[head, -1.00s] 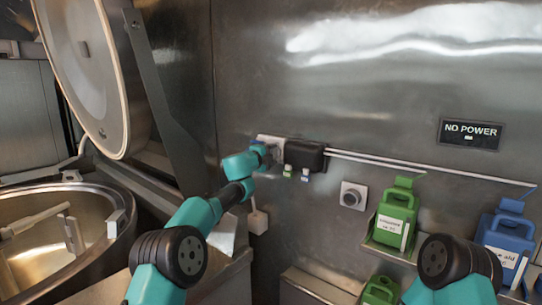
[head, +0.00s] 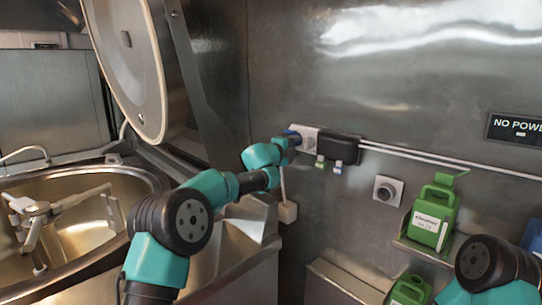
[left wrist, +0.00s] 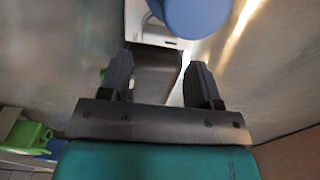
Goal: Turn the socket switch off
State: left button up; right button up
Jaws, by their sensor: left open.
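The white wall socket (head: 304,138) is on the steel wall, to the left of a black box (head: 339,148). It also shows at the top of the left wrist view (left wrist: 150,28), partly covered by a round blue part (left wrist: 197,14). My left gripper (left wrist: 160,72) is open, with the dark box (left wrist: 158,76) seen between its fingers and nothing held. In the head view my left wrist ends right at the socket's left side, and contact cannot be told. The switch itself cannot be made out clearly. My right gripper is out of view.
A mixing kettle (head: 152,180) with its lid (head: 125,60) raised is at left. A green canister (head: 433,212) stands on a wall shelf at right.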

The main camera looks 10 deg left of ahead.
pick_arm(q)
jog(key=v, duration=1.2)
